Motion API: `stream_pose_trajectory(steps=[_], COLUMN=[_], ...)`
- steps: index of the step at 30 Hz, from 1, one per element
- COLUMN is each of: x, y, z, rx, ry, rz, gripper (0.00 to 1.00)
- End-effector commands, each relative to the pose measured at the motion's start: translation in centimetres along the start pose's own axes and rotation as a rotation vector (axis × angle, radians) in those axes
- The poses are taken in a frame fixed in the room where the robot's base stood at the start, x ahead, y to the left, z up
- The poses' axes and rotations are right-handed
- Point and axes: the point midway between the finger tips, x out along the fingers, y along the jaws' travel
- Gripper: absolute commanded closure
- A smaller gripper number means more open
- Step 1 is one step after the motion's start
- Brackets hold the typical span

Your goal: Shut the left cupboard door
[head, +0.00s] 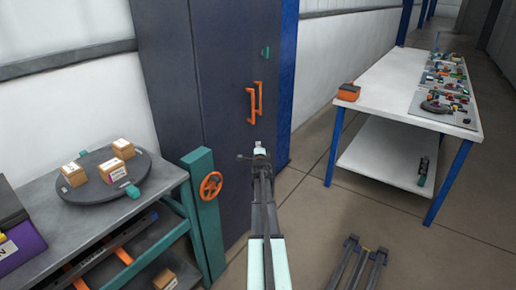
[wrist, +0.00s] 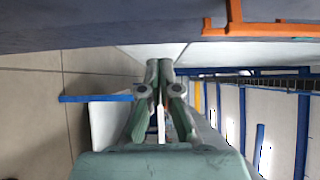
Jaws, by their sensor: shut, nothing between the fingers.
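The dark blue-grey cupboard (head: 226,72) stands in the middle of the head view, with two orange handles (head: 252,104) close together on its front. I cannot tell how far the left door stands open. My gripper (head: 259,148) is shut and empty, just below the handles in the picture. In the wrist view the shut fingertips (wrist: 160,62) are close to a dark panel (wrist: 90,25) along the top. An orange handle (wrist: 240,26) shows to their upper right there. Contact between the fingers and the panel cannot be told.
A grey bench (head: 100,222) with a round turntable (head: 92,188) and small boxes stands at left. A teal post (head: 203,225) with an orange handwheel (head: 211,186) is beside the cupboard. A white table (head: 385,88) stands at right, with open floor between.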

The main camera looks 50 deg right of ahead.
Motion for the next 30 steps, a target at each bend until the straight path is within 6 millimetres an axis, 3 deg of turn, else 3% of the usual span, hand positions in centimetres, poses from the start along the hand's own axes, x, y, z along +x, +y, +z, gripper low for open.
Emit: stream_pose_trajectory(steps=[1,9,18,30], x=[1.6,6.7,8.6,8.7], y=[-0.1,-0.1,-0.1,0.0], z=[0.0,0.0,2.5,2.8], rx=[0.000,0.000,-0.001,-0.001], ry=[0.000,0.000,-0.001,0.000], rz=[0.000,0.000,0.001,0.001], gripper=[1.00,1.00,1.00,1.00])
